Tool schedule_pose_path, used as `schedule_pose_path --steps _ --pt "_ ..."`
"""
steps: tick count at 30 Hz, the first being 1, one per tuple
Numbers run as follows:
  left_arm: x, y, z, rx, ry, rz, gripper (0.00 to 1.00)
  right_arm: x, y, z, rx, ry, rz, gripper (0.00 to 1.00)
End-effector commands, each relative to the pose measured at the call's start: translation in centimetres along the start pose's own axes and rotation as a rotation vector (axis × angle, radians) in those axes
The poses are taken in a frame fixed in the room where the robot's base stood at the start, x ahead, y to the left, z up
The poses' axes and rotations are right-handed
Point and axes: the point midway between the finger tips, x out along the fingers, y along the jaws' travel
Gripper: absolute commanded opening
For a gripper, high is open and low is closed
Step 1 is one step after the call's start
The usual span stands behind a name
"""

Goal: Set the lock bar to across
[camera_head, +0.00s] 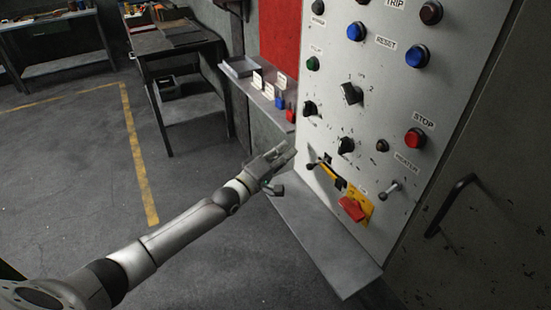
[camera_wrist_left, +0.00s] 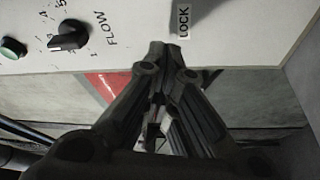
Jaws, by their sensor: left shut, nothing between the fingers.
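In the head view, a yellow bar with dark ends (camera_head: 328,172) sits low on the grey control panel, slanting down to the right. I take it for the lock bar; its exact setting is hard to tell at this size. My left gripper (camera_head: 291,150) is shut and empty, just left of the panel's lower left edge and apart from the bar. In the left wrist view, the closed fingers (camera_wrist_left: 172,46) point at the white panel, just below a LOCK label (camera_wrist_left: 183,21). The bar cannot be made out there. My right gripper is not in view.
A red handle on a yellow plate (camera_head: 353,208) and a small lever (camera_head: 390,189) are close by. A black FLOW knob (camera_wrist_left: 69,35) is left of the fingers. A grey ledge (camera_head: 325,245) juts out below the panel. Floor to the left is clear.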

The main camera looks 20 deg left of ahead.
Motion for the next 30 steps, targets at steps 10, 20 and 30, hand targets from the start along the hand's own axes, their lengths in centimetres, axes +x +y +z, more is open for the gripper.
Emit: schedule_pose_path --steps 10,20,30 --pt "0.6 0.2 2.9 -0.002 -0.001 -0.001 0.00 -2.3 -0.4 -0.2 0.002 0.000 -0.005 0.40" --pt "0.2 0.0 3.8 0.001 0.000 0.000 0.00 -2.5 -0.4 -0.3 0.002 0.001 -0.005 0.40" --pt "-0.3 0.8 5.4 -0.005 -0.003 -0.001 0.00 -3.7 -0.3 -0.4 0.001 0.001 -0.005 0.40"
